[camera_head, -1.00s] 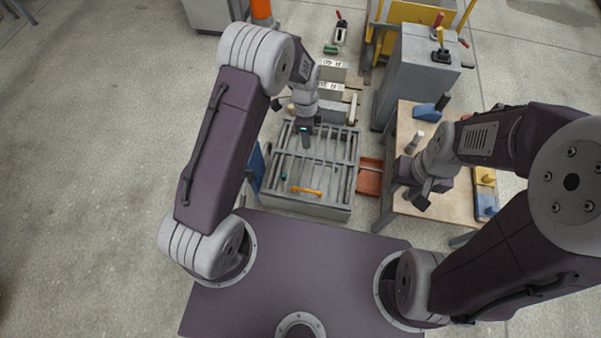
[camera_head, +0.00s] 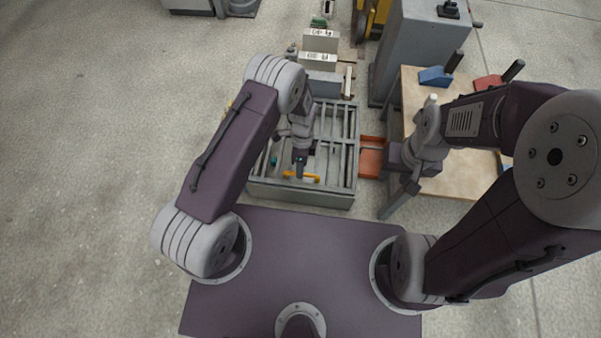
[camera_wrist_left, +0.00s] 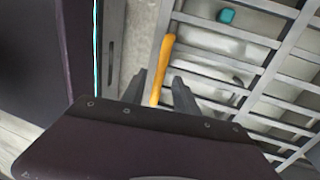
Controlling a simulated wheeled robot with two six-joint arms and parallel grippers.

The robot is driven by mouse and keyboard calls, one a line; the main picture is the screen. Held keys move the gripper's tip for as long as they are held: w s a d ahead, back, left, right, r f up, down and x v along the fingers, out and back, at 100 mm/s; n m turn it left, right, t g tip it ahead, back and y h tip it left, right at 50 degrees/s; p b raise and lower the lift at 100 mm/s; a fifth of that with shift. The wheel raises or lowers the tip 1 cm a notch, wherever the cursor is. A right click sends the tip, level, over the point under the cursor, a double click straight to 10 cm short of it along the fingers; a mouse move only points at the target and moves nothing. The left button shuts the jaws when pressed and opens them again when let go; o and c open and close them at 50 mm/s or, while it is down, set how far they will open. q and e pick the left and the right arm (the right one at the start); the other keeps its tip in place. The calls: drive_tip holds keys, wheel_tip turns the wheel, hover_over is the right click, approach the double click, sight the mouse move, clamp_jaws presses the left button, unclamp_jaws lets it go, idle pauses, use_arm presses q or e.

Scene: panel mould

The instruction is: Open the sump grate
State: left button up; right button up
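The sump grate (camera_head: 348,150) is a grey barred panel in a grey frame in front of my base, and its bars also fill the right of the left wrist view (camera_wrist_left: 262,80). An orange bar handle (camera_head: 312,178) lies near its front edge; it also shows in the left wrist view (camera_wrist_left: 164,65). My left gripper (camera_head: 299,172) is low over the handle. In the left wrist view its two fingers (camera_wrist_left: 158,88) are apart with the handle between them in the picture; contact cannot be told. My right gripper (camera_head: 406,187) hangs beside the wooden table, its fingers unclear.
A small teal piece (camera_wrist_left: 226,15) lies at the grate. A red-orange tray (camera_head: 371,160) stands right of the grate. Grey labelled blocks (camera_head: 317,62) stand behind it. The wooden table (camera_head: 440,180) and grey cabinet (camera_head: 420,45) are at right. The floor at left is clear.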

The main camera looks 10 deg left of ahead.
use_arm(q)
drive_tip(key=shift+s+f+b, duration=0.2)
drive_tip(key=shift+f+b, duration=0.1)
drive_tip(key=shift+f, duration=0.75)
clamp_jaws()
drive_tip(key=shift+r, duration=0.1)
idle(0.5)
